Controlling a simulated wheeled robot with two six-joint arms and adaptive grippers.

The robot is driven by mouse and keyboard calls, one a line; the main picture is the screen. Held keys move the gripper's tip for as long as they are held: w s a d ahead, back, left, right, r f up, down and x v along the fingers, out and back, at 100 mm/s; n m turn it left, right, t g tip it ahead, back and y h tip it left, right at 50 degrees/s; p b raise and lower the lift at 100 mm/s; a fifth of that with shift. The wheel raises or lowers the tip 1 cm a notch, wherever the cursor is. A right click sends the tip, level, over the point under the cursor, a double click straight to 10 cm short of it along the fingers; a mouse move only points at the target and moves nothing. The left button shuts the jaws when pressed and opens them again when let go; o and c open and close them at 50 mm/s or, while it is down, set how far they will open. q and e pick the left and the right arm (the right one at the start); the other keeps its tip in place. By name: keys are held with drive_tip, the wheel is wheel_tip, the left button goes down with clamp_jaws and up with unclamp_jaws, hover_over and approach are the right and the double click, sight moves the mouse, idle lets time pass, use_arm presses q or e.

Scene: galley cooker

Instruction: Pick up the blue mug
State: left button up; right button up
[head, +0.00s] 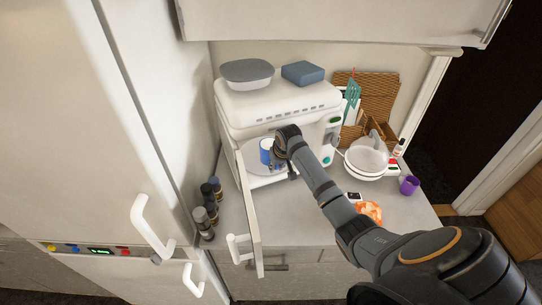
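The blue mug (265,149), blue with a white inside or band, stands inside the white microwave (270,100), whose door (246,205) hangs open toward me. My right gripper (281,167) reaches into the opening from the right, at the mug's right side, and partly covers it. The view is too small to tell whether its fingers touch or close on the mug. My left gripper is out of view.
A lidded grey container (246,71) and a blue box (302,72) sit on the microwave. Dark-capped jars (208,205) stand left of the open door. A white kitchen scale with a bowl (366,160), a purple cup (409,185) and an orange cloth-like item (370,210) lie right.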

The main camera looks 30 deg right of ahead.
clamp_jaws()
drive_tip(key=shift+w+r, duration=0.1)
